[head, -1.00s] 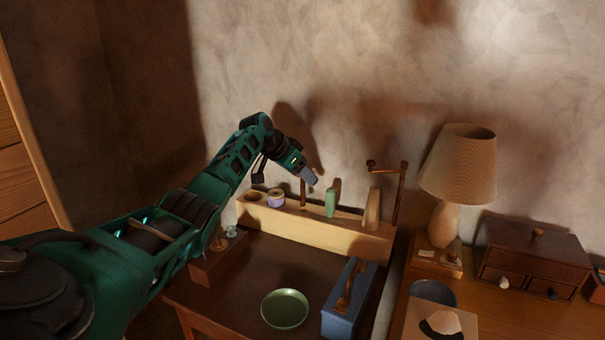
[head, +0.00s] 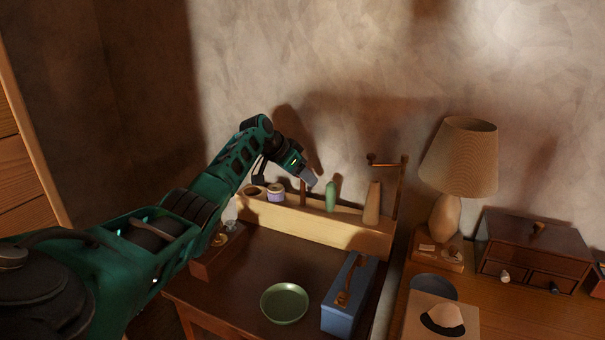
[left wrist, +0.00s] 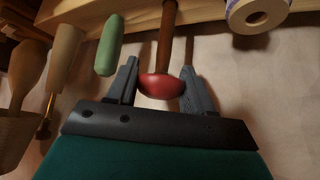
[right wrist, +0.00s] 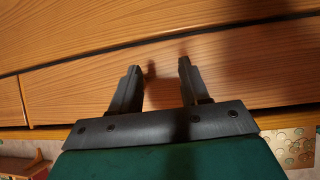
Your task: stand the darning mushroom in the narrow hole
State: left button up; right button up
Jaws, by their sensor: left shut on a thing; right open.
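The darning mushroom has a red cap (left wrist: 161,87) and a brown wooden stem (left wrist: 167,35). My left gripper (left wrist: 160,82) is shut on the cap, with the stem pointing away from it towards the long pale wooden rack (left wrist: 200,18). In the head view my left gripper (head: 312,182) is just above the rack (head: 330,229), and the stem (head: 302,187) reaches down to it. I cannot tell whether the stem's end is inside a hole. My right gripper (right wrist: 160,80) is open and empty before wooden drawer fronts (right wrist: 240,65).
A purple-white spool (head: 276,193) stands left of the stem on the rack; a green rounded piece (head: 331,197) and a tan one (head: 372,203) stand to its right. A green dish (head: 285,303) and blue box (head: 343,300) are in front. A lamp (head: 461,155) stands right.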

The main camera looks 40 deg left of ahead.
pick_arm(q)
jog(key=shift+f+b, duration=0.6)
jog(key=shift+f, duration=0.55)
pick_arm(e)
jog(key=shift+f, duration=0.65)
pick_arm(q)
jog(key=o, duration=1)
jog(key=shift+o, duration=0.2)
jog(key=shift+s+a+r, duration=0.1)
jog(key=shift+s+r, duration=0.15)
jog(key=shift+r, duration=0.15)
jog(key=p+v, duration=0.1)
jog(key=v, duration=1.1)
jog(key=shift+p, duration=0.3)
pick_arm(e)
notch_tip(320, 180, up, 2)
jog(key=shift+w+a+r, duration=0.1)
